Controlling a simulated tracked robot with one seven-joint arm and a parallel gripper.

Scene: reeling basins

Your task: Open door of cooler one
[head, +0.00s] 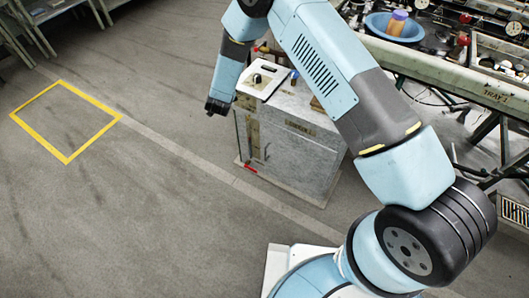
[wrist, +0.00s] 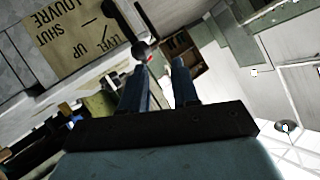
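A grey boxy cabinet (head: 300,150) stands on the floor beside my arm. I can read no number on it, so I cannot tell whether it is cooler one. Its narrow left face has a tan panel, and a red handle-like piece (head: 250,168) shows low at its corner. My gripper (head: 216,107) hangs left of the cabinet's top, apart from it in the head view. In the wrist view the two fingers (wrist: 160,82) stand apart with nothing clearly between them.
A white board (head: 262,79) and small items lie on the cabinet top. A long green bench (head: 440,72) with a blue bowl (head: 395,28) stands at upper right. A yellow floor square (head: 66,160) is at left. The floor left of the cabinet is clear.

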